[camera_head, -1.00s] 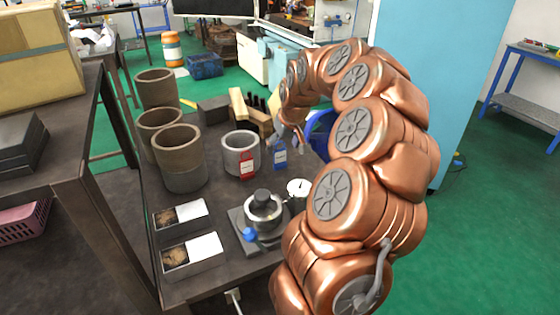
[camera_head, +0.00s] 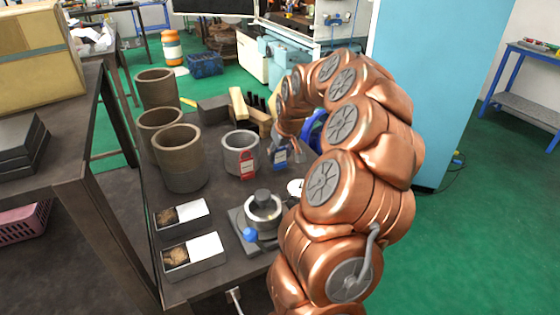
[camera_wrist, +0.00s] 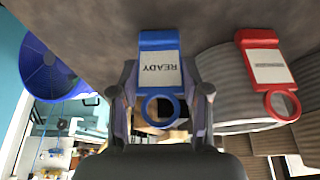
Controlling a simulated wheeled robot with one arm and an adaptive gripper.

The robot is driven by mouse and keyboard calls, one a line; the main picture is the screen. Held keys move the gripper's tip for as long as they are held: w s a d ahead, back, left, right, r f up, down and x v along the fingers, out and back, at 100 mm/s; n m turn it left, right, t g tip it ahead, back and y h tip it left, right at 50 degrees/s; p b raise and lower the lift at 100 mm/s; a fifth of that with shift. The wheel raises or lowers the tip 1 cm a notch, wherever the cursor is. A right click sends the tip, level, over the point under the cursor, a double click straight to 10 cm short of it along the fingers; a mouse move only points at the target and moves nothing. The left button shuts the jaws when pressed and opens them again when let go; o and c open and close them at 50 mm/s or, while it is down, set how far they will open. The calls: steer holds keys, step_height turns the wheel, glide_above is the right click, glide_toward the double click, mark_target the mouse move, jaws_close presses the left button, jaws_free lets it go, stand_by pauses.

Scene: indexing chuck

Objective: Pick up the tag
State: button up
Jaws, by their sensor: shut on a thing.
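A blue tag with a white "READY" label (camera_wrist: 159,72) and a ring at one end stands between the fingers of my gripper (camera_wrist: 163,95) in the wrist view. My gripper is shut on it by its side edges. In the head view the blue tag (camera_head: 280,158) shows at the end of my arm, low by the tabletop and partly covered by my gripper (camera_head: 291,150). A red tag (camera_head: 247,164) with a white label stands just left of it, in front of a grey cup. It also shows in the wrist view (camera_wrist: 268,66); its lettering is unreadable.
The light grey cup (camera_head: 240,143) is close to both tags. Tall brown pots (camera_head: 180,155) stand to the left. A chuck with a blue knob (camera_head: 263,213) and two small boxes (camera_head: 193,253) are nearer the front. A blue round bin (camera_wrist: 47,72) lies beside my gripper.

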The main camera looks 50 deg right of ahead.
steer(key=shift+c, duration=0.8)
step_height(320, 180, up, 10)
steer(key=shift+b, duration=0.3)
